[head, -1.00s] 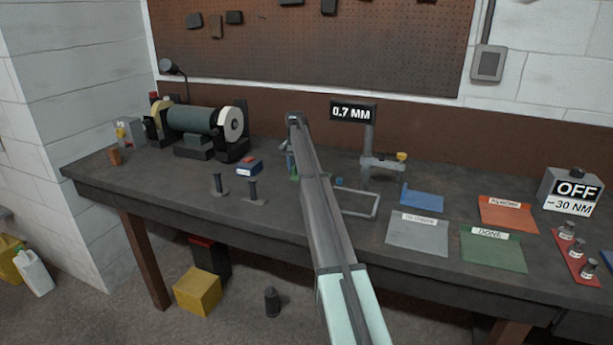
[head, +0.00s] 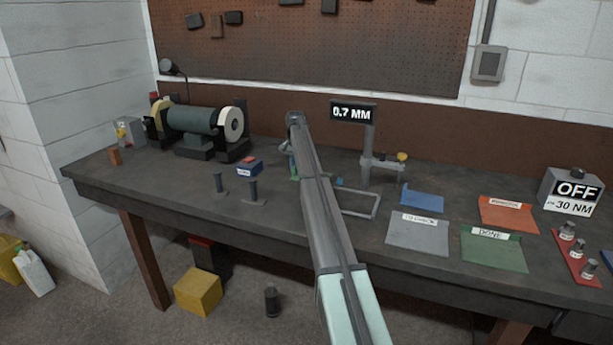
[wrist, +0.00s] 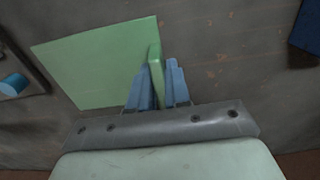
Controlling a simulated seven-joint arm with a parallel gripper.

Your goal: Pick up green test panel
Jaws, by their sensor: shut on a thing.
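The green test panel (wrist: 100,62) shows in the wrist view as a flat light-green sheet with a raised green edge piece (wrist: 155,72) on its right side. My gripper (wrist: 159,67) has its blue fingers on either side of this raised piece and is shut on it. In the head view, my arm hides most of the panel and gripper; only a small green bit (head: 294,177) shows left of the arm. I cannot tell whether the panel touches the bench.
Grey (head: 415,237), orange (head: 507,217) and green "DONE" (head: 494,252) mats lie farther right. Two dark posts (head: 254,192) and a bench grinder (head: 195,125) are left.

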